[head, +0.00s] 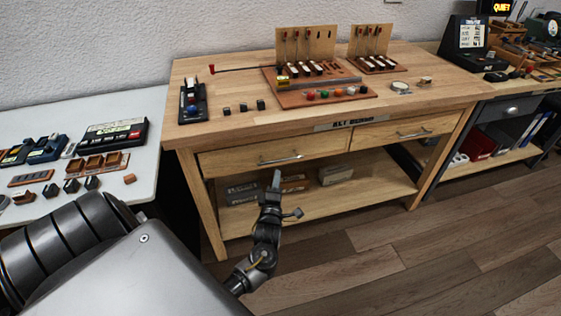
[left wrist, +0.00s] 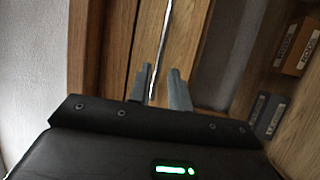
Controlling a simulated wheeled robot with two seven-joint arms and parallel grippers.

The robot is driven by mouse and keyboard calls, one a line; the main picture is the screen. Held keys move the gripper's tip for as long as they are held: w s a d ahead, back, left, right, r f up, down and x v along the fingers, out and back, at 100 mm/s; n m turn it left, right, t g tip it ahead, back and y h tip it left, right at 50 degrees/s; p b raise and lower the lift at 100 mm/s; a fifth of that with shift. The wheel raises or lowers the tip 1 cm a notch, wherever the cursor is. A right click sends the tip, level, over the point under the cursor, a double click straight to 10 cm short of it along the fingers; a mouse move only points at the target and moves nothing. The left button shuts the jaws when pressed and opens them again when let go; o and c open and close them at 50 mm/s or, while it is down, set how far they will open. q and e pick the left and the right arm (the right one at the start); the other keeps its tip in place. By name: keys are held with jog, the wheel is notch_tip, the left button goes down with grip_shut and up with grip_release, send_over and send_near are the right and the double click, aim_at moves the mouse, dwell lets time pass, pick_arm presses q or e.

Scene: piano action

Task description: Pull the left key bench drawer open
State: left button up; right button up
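The key bench (head: 215,112) is a light wooden workbench with two drawers under its top. The left drawer (head: 225,163) looks shut, with its front flush in the frame. Its slim metal bar handle (head: 280,160) also shows in the left wrist view (left wrist: 162,45). My left gripper (head: 286,196) is open just below and in front of this handle. In the left wrist view its two grey fingers (left wrist: 162,90) stand apart, with the handle's line running between them; whether they touch it I cannot tell. My right gripper is out of view.
The right drawer (head: 408,130) looks shut. Boxes (head: 335,174) stand on the lower shelf (head: 375,185), near my left gripper. The bench's left front leg (head: 203,205) is close by. A white table (head: 150,110) with small parts stands left. The floor (head: 420,260) in front is clear.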

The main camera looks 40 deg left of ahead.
aim_at(281, 160)
pick_arm(q)
jog(key=x, duration=0.8)
jog(key=shift+w+a+f, duration=0.1)
jog(key=shift+w, duration=0.1)
grip_shut()
